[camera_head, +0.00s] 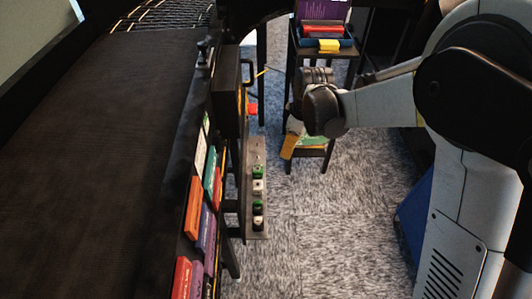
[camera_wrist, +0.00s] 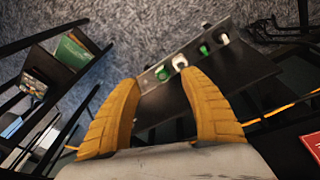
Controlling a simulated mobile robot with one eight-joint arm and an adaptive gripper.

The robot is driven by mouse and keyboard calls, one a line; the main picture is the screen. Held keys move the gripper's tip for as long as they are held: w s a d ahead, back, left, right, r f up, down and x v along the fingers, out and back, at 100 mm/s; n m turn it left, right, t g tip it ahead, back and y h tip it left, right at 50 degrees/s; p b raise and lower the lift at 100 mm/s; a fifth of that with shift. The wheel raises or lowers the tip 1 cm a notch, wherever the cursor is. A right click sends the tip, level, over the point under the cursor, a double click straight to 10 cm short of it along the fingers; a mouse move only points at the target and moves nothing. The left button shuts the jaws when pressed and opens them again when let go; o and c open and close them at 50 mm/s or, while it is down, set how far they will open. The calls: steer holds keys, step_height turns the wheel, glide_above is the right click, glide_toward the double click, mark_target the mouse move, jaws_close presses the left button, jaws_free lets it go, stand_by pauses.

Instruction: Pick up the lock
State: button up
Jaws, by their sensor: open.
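I cannot make out a lock for certain. A small red item (camera_head: 252,109) beside the dark box (camera_head: 228,92) on the conveyor's side may be it, but it is too small to tell. My gripper (camera_head: 288,150) hangs to the right of that box, over the floor, its orange fingers partly seen. In the wrist view my gripper (camera_wrist: 160,77) is open and empty, with the button panel (camera_wrist: 155,79) beyond its fingertips. A red object with white marks (camera_wrist: 314,148) is cut off at the right edge of that view; I cannot tell what it is.
The dark conveyor (camera_head: 110,140) fills the left, with several coloured books (camera_head: 193,208) along its edge. A small shelf (camera_head: 325,55) with books and a yellow item stands behind my gripper. Carpeted floor (camera_head: 310,220) is open in front.

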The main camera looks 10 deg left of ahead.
steer(key=a+f+n+g+p, duration=0.15)
steer(key=a+f+n, duration=0.35)
steer(key=a+f, duration=0.55)
steer(key=b, duration=0.2)
glide_above(258, 185)
steer(key=shift+g, duration=0.25)
steer(key=f, duration=0.5)
steer(key=d+f, duration=0.1)
steer(key=f, duration=0.2)
steer(key=shift+s+f, duration=0.35)
steer(key=shift+s, duration=0.05)
steer(key=f+b, duration=0.2)
steer(key=f, duration=0.1)
steer(key=a+f+b, duration=0.1)
steer(key=f, duration=0.1)
steer(key=shift+f, duration=0.2)
steer(key=shift+r, duration=0.1)
steer(key=c, duration=1)
